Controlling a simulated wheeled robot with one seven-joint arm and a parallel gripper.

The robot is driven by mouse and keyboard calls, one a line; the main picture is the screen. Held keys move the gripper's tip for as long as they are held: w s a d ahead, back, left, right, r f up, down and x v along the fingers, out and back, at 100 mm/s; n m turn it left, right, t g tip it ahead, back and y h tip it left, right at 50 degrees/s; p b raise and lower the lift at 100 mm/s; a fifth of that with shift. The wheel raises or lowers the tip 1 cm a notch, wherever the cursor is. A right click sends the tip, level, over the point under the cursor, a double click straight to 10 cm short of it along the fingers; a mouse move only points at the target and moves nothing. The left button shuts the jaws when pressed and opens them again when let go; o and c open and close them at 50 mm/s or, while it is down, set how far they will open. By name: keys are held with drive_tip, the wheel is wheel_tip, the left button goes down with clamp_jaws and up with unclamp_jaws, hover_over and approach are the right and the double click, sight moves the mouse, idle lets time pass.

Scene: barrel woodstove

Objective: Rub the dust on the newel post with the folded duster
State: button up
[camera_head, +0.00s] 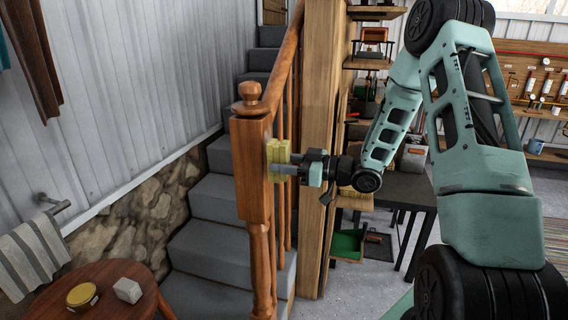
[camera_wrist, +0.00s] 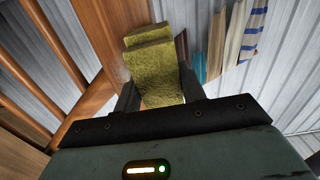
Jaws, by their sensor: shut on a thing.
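The wooden newel post (camera_head: 252,170) stands at the foot of the stairs, with a round knob on top. My gripper (camera_head: 283,168) is at its right side, at the upper square block. It is shut on the folded yellow duster (camera_head: 277,152). The duster is against or very close to the post's right face; I cannot tell if it touches. In the wrist view the duster (camera_wrist: 155,75) sits between my two fingers, its far end by the wooden post (camera_wrist: 103,32). A faint pale patch shows on the wood beside the duster; I cannot tell if it is dust.
Grey stairs (camera_head: 205,205) with a handrail (camera_head: 286,52) and balusters rise behind the post. A thick timber column (camera_head: 318,130) stands just right of it. A round wooden table (camera_head: 105,295) with a tin and a small block is at lower left. Shelves and a dark bench (camera_head: 408,188) stand behind my arm.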

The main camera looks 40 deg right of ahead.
sight(288, 147)
drive_tip(key=shift+x, duration=0.95)
drive_tip(key=shift+w+d, duration=2.75)
drive_tip(key=shift+d, duration=0.75)
drive_tip(key=shift+s+a+r+p, duration=0.2)
drive_tip(key=shift+s+a+r, duration=0.15)
drive_tip(key=shift+s+a, duration=0.7)
drive_tip(key=shift+s+a+r+p, duration=0.2)
drive_tip(key=shift+s+a+r, duration=0.2)
drive_tip(key=shift+s+a, duration=0.65)
drive_tip(key=shift+s+a+r+p, duration=0.2)
drive_tip(key=shift+s+a+r, duration=0.3)
drive_tip(key=shift+a, duration=0.9)
drive_tip(key=shift+s+r+p, duration=0.2)
drive_tip(key=shift+r+p, duration=0.7)
drive_tip(key=shift+r, duration=0.1)
drive_tip(key=w+d, duration=0.5)
drive_tip(key=d, duration=0.2)
drive_tip(key=shift+w, duration=0.25)
